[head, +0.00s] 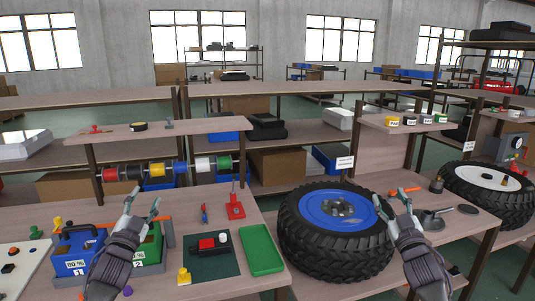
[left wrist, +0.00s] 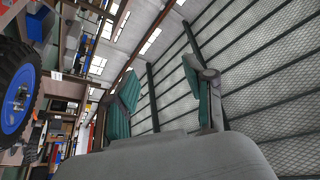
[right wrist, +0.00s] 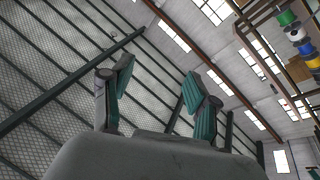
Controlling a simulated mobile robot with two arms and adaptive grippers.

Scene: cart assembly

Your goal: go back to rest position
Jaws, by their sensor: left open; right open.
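My left gripper (head: 141,205) is open and empty, raised in front of the workbench near the blue and green boxes in the head view. In the left wrist view its two fingers (left wrist: 165,95) stand apart with only the ceiling between them. My right gripper (head: 404,194) is open and empty, to the right of the large black tyre with the blue rim. In the right wrist view its fingers (right wrist: 159,95) are apart, with ceiling and wall behind them.
A black tyre with a blue hub (head: 337,209) lies on the bench between my grippers. A green tray (head: 262,250), a dark mat (head: 222,266) and a blue box (head: 76,252) stand left of it. Another tyre (head: 492,187) lies at the right. Shelves stand behind.

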